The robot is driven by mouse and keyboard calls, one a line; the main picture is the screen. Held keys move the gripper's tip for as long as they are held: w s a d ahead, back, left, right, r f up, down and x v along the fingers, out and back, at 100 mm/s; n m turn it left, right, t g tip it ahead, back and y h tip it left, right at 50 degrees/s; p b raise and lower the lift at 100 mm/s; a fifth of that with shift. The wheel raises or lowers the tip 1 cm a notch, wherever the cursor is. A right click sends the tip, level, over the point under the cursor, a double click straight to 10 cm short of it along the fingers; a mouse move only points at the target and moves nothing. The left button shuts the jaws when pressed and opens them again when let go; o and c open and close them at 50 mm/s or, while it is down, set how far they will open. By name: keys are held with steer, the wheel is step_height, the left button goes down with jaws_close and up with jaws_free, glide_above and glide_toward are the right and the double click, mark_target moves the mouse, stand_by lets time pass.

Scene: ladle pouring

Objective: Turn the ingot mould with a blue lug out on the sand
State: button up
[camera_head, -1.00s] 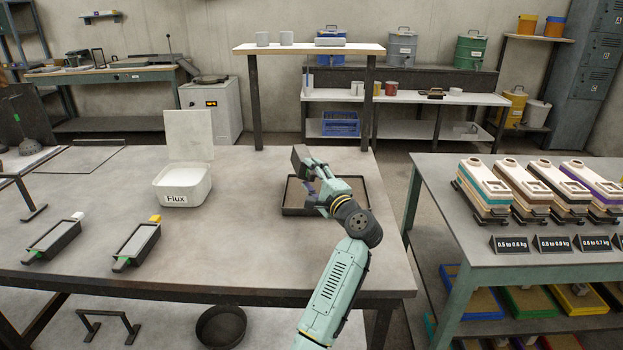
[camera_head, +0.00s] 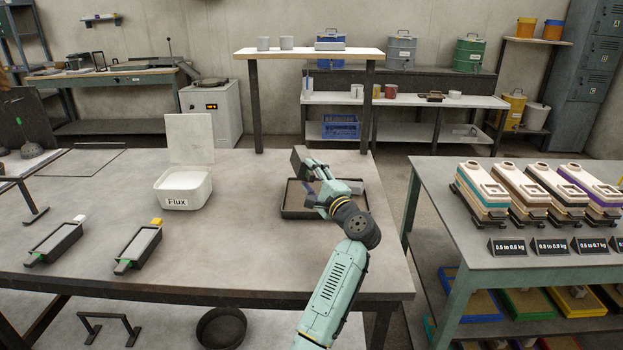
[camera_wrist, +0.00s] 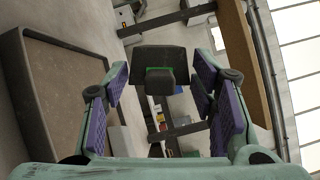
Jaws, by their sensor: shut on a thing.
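My gripper (camera_head: 318,178) is shut on a dark ingot mould (camera_head: 299,162), holding it above the sand tray (camera_head: 286,212). In the wrist view, the mould (camera_wrist: 160,55) is between and beyond the purple-padded fingers (camera_wrist: 160,95), with a green mark near its held end. No blue lug shows on it; its far end is hidden. Two other moulds lie on the bench, one with a white lug (camera_head: 79,218) and one with a yellow lug (camera_head: 156,221).
A white open box marked Flux (camera_head: 176,203) stands left of the tray on the bench. A raised shelf (camera_head: 300,54) stands behind the tray. A second table (camera_head: 470,245) at the right holds several moulding boxes. The bench between the Flux box and the tray is clear.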

steer(key=shift+r+p, duration=1.2)
steer(key=shift+r, duration=2)
steer(key=n+g+b, duration=0.1)
steer(key=n, duration=0.3)
steer(key=shift+d+n, duration=0.1)
steer(key=shift+n, duration=0.2)
steer(key=n+h, duration=0.1)
steer(key=n, duration=0.1)
steer(key=n+g, duration=0.1)
steer(key=n, duration=0.2)
steer(key=shift+n+h, duration=0.3)
steer(key=shift+h, duration=0.1)
steer(key=n+h, duration=0.1)
steer(key=n, duration=0.3)
steer(key=shift+g+h+b, duration=0.3)
steer(key=shift+h+b, duration=0.1)
steer(key=n+h, duration=0.2)
steer(key=n, duration=0.2)
steer(key=shift+b, duration=0.35)
steer(key=shift+f, duration=0.1)
